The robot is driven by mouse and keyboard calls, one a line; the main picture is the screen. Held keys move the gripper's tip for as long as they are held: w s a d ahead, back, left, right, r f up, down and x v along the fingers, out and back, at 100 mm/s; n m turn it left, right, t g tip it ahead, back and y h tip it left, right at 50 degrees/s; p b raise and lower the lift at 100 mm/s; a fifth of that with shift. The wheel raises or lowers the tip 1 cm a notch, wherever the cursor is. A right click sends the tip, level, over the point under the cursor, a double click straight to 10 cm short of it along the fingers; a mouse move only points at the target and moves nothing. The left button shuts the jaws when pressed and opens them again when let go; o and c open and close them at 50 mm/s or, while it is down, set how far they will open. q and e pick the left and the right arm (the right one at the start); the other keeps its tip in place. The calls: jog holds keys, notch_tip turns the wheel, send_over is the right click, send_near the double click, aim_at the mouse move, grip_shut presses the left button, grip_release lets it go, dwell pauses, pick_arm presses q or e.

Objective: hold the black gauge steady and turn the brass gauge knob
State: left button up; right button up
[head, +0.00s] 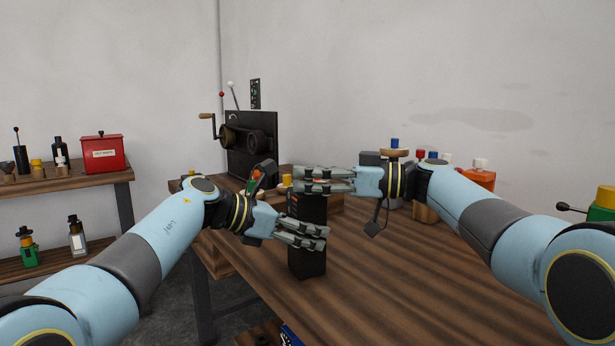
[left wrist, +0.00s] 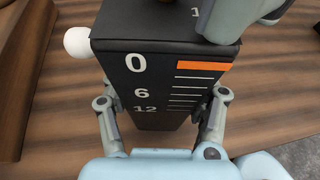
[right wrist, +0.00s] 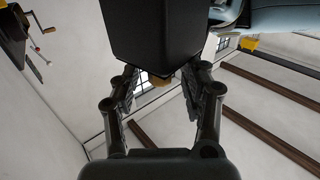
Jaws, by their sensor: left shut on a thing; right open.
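The black gauge (head: 308,263) is a tall black box standing upright on the table. In the left wrist view its face (left wrist: 150,82) carries 0, 6 and 12, white lines and an orange bar. My left gripper (head: 324,238) is shut on the gauge, with a finger on each side of its body. My right gripper (head: 297,180) is open at the gauge's top. In the right wrist view the brass knob (right wrist: 161,80) shows small at the gauge's end, between the open fingers; I cannot tell whether they touch it. In the head view the knob is hidden.
A white ball (left wrist: 78,41) sticks out from the gauge's side. A black machine with a crank (head: 252,143) stands behind. Bottles and an orange can (head: 478,177) stand at the table's right back. The table's front right (head: 420,290) is clear. A red box (head: 104,153) sits on the left shelf.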

jog(key=v, duration=1.1)
jog(key=shift+d, duration=0.15)
jog(key=shift+f, duration=0.15)
notch_tip(320, 180, up, 4)
jog(key=w+m+t+h, duration=0.2)
jog(key=m+t, duration=0.1)
jog(key=t, duration=0.1)
jog(key=s+a+f+m+t+h, duration=0.1)
jog(key=s+a+f+m+t, duration=0.15)
jog(key=s, duration=0.45)
jog(key=shift+t+h, duration=0.3)
jog(key=shift+t, duration=0.05)
jog(key=x, duration=0.8)
jog(key=f+x, duration=0.1)
jog(key=x, duration=0.3)
jog(key=shift+f, duration=0.1)
